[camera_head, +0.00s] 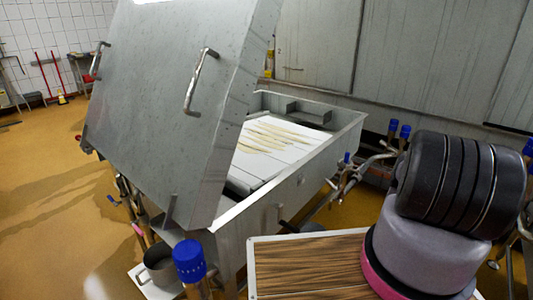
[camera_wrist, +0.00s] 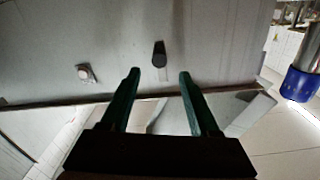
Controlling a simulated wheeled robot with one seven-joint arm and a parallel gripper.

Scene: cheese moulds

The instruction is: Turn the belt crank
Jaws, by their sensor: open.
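The belt crank looks to be the small dark handle (camera_wrist: 159,52) with a pale lower part, on the grey metal wall in the wrist view. In the head view a dark piece (camera_head: 284,226), probably the same crank, sticks out low on the vat's near side. My gripper (camera_wrist: 158,76) is open and empty, with its two green fingers pointing at the wall. The crank appears between and just beyond the fingertips, apart from them. I cannot tell the exact distance. In the head view my gripper is hidden behind my arm.
The metal vat (camera_head: 350,123) holds white panels with pale strips. A large tilted metal cover (camera_head: 150,90) with handles stands at its left. A wooden slatted surface (camera_head: 310,264) lies in front. A blue-capped post (camera_wrist: 300,82) stands right in the wrist view. Floor is open at left.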

